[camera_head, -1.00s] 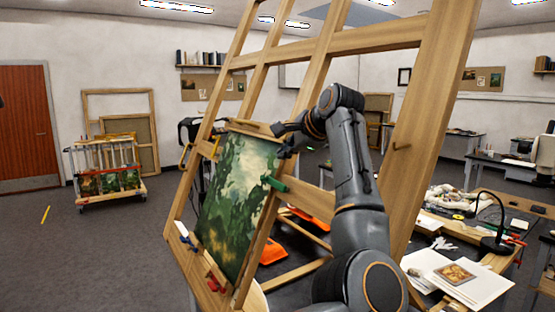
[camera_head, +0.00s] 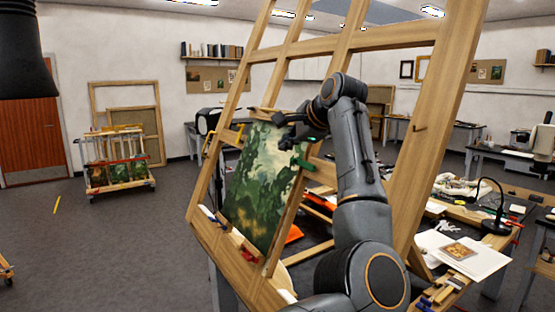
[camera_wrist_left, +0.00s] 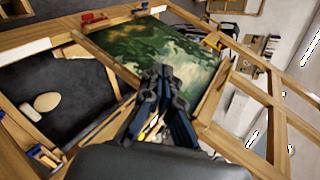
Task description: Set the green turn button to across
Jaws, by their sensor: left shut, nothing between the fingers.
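The green turn button (camera_head: 304,165) sits at the right edge of the green landscape painting (camera_head: 258,185), on the tilted wooden easel frame (camera_head: 425,140). It looks like a short bar, and its exact angle is hard to tell. In the left wrist view the closed fingers (camera_wrist_left: 165,92) overlap the near edge of the painting (camera_wrist_left: 150,50). I cannot make out the green button there. My right gripper is not in view.
A worktable with papers (camera_head: 462,255) and a black lamp (camera_head: 497,208) stands right. Open floor (camera_head: 110,240) lies left.

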